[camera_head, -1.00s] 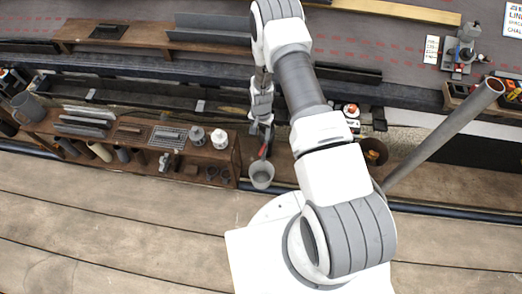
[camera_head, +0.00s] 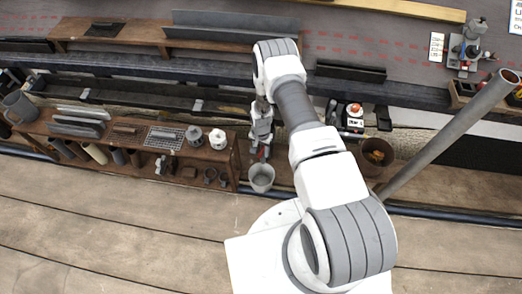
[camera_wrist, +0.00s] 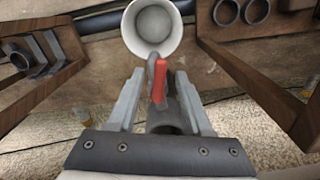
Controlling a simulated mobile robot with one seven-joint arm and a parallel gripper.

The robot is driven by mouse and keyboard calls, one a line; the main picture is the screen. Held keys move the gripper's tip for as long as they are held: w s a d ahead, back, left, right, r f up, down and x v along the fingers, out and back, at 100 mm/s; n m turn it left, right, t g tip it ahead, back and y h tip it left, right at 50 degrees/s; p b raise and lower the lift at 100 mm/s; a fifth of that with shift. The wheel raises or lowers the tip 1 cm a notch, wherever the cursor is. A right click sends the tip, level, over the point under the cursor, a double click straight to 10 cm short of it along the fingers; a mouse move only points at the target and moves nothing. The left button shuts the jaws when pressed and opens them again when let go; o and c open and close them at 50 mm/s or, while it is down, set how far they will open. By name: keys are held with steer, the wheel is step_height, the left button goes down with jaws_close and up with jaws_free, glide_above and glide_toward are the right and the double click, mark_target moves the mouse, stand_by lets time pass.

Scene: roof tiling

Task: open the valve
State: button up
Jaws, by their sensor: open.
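The valve's red lever (camera_wrist: 161,80) lies between the fingers of my gripper (camera_wrist: 159,76) in the wrist view, attached to a grey valve body. The fingers are open, one on each side of the lever; I cannot tell whether either touches it. In the head view, my gripper (camera_head: 262,146) hangs over the roof edge, with the red lever just visible at its tip. A light grey bucket (camera_head: 261,183) sits just below the valve; in the wrist view its round mouth (camera_wrist: 153,22) shows beyond the lever.
A wooden shelf (camera_head: 140,137) with tiles, rolls and pots stands left of the bucket. A dark round bucket (camera_head: 377,151) and a long grey pipe (camera_head: 445,138) are on the right. In the wrist view, wooden boards (camera_wrist: 240,70) flank my gripper on both sides.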

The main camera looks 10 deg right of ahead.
jaws_close()
steer(key=shift+s+d+n, duration=0.1)
steer(key=shift+d+n, duration=0.1)
steer(key=shift+n, duration=0.6)
steer(key=shift+s+d+n, duration=0.1)
steer(key=shift+d+n, duration=0.1)
steer(key=shift+n, duration=0.6)
jaws_free()
step_height(320, 180, up, 18)
steer(key=p, duration=0.6)
steer(key=shift+f, duration=0.25)
